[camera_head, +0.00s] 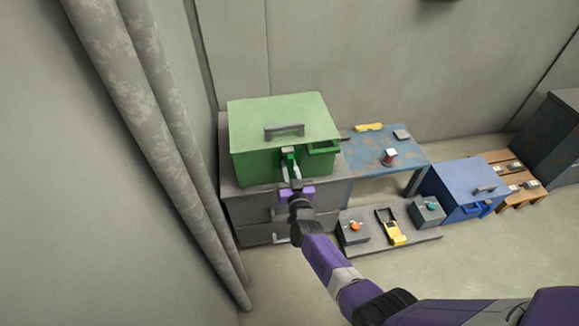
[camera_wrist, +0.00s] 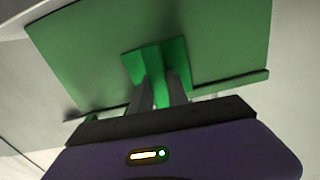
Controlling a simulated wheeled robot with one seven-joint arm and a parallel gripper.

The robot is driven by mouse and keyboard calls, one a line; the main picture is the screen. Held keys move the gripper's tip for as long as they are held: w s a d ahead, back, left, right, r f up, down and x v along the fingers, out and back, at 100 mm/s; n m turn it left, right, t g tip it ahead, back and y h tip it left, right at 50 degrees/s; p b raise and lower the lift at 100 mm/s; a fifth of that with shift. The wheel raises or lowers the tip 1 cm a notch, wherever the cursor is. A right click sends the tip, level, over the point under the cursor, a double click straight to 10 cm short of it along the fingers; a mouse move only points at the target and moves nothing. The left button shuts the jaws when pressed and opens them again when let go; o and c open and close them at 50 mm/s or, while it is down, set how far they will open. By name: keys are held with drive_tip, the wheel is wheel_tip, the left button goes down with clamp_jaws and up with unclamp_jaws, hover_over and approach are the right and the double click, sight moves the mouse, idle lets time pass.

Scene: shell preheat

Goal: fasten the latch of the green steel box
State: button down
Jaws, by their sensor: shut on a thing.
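The green steel box (camera_head: 260,163) stands on a grey drawer cabinet with its lid (camera_head: 275,112) down. The lid has a dark grey handle on its top. The green latch (camera_head: 290,153) is at the middle of the front face. My gripper (camera_head: 291,168) reaches up to the latch from the front. In the wrist view, the two grey fingers of my gripper (camera_wrist: 160,88) are shut on the lower part of the latch (camera_wrist: 148,62), against the green front face (camera_wrist: 220,45). Whether the latch is hooked cannot be told.
The grey cabinet (camera_head: 245,210) has drawers below the box. To the right are a worn blue table (camera_head: 400,165), a low grey platform (camera_head: 415,238) with small devices, a blue box (camera_head: 460,190) and a wooden bench. Thick pipes (camera_head: 165,130) run along the left wall.

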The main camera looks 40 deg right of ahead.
sight(290, 170)
drive_tip(key=shift+f+n, duration=0.1)
drive_tip(key=shift+n, duration=0.3)
drive_tip(key=c, duration=1.3)
unclamp_jaws()
drive_tip(key=shift+s+a, duration=0.1)
drive_tip(key=p+v, duration=0.3)
drive_tip(key=v, duration=0.3)
drive_tip(key=shift+s+a, duration=0.25)
drive_tip(key=shift+s, duration=0.05)
drive_tip(key=shift+s+a, duration=0.25)
drive_tip(key=shift+s, duration=0.1)
